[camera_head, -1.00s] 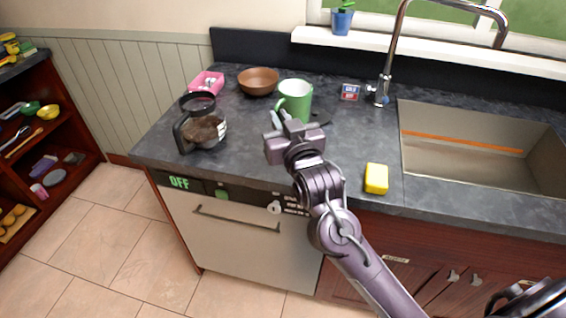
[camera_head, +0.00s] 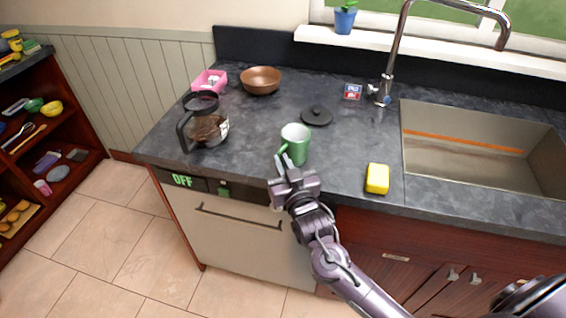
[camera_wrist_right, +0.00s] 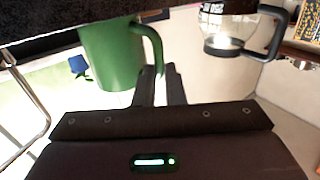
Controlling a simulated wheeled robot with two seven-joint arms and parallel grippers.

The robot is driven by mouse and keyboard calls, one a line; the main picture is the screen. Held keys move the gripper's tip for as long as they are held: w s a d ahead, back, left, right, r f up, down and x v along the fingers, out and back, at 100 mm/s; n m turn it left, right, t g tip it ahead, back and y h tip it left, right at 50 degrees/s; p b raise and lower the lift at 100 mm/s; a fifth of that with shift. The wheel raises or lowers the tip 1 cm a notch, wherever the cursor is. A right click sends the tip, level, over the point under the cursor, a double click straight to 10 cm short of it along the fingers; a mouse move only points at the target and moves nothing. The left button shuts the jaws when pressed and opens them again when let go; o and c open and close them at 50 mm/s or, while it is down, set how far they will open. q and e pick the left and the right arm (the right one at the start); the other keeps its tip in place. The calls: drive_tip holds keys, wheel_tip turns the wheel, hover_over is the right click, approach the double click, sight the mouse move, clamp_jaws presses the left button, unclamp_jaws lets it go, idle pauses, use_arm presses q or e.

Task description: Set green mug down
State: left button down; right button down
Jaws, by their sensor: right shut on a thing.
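The green mug (camera_head: 296,146) is upright near the front edge of the dark counter (camera_head: 250,135), with its white inside showing. Its handle points toward my right gripper (camera_head: 284,167), which is shut on the handle from the front. In the right wrist view the mug (camera_wrist_right: 112,58) appears upside down, and its handle reaches the tips of my right gripper (camera_wrist_right: 160,75). Whether the mug's base touches the counter is hard to tell. My left gripper is not in view.
A coffee pot (camera_head: 208,129) stands left of the mug, and a black lid (camera_head: 316,117) lies behind it. A yellow sponge (camera_head: 377,179) is to the right, before the sink (camera_head: 470,145). A brown bowl (camera_head: 261,82) and pink container (camera_head: 209,80) are at the back.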

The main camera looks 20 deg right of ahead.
drive_tip(key=c, duration=1.5)
unclamp_jaws()
drive_tip(key=shift+f, duration=0.1)
